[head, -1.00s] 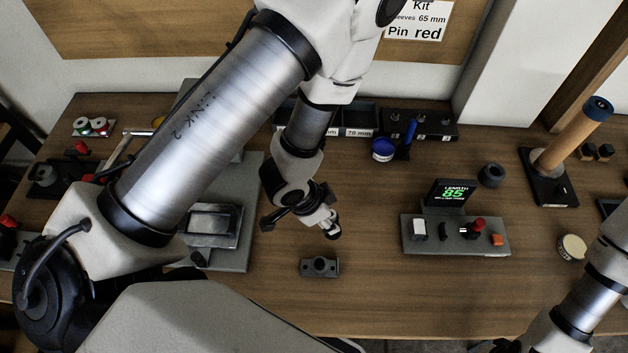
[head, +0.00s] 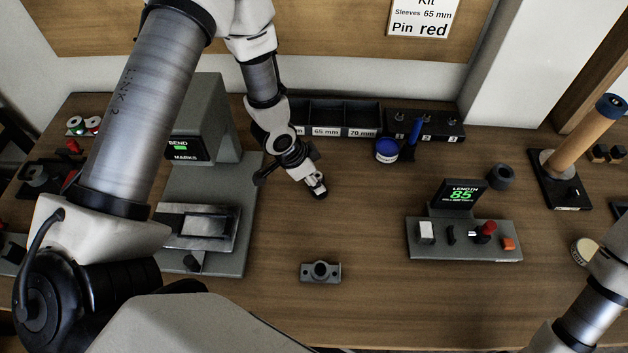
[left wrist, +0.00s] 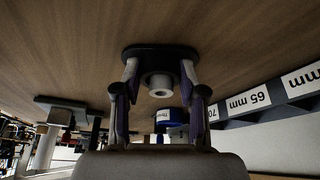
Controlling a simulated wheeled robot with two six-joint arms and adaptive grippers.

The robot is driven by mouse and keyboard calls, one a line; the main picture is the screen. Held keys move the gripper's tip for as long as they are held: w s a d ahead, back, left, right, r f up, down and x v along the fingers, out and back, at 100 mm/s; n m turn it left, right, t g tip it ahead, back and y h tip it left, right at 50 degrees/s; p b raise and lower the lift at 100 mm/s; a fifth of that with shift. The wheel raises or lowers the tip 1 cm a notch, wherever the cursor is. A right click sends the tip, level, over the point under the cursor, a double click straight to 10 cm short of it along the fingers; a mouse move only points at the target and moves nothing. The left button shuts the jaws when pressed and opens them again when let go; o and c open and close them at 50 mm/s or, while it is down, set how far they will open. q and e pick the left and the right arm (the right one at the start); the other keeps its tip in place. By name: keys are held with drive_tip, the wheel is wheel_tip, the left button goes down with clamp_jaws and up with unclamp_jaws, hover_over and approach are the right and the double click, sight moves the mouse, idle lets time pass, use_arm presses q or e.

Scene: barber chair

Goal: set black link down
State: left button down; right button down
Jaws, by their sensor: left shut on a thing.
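My left gripper (head: 314,184) is low over the middle of the table, behind the small dark block with a hole (head: 320,272) and apart from it. In the left wrist view its two fingers (left wrist: 160,95) are closed on the black link (left wrist: 158,53), a dark, rounded plate with a pale grey hollow cylinder at its middle. The link lies close to the wooden tabletop; whether it touches cannot be told. In the head view the link is mostly hidden by the gripper, with a dark bit at its tip. My right gripper is out of view.
The bend press (head: 200,125) stands left of the gripper. Sleeve bins (head: 335,118) and a blue-lidded pot (head: 386,150) are behind. The length gauge (head: 463,240) stands right. Bare table lies between gripper and gauge.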

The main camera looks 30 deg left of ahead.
use_arm(q)
drive_tip(key=shift+f, duration=0.1)
drive_tip(key=c, duration=0.7)
unclamp_jaws()
drive_tip(key=shift+o, duration=0.2)
drive_tip(key=shift+r, duration=0.35)
drive_tip(key=p+v, duration=0.1)
drive_tip(key=v, duration=1)
drive_tip(key=shift+s+r, duration=0.15)
drive_tip(key=shift+r, duration=0.15)
drive_tip(key=shift+a, duration=0.15)
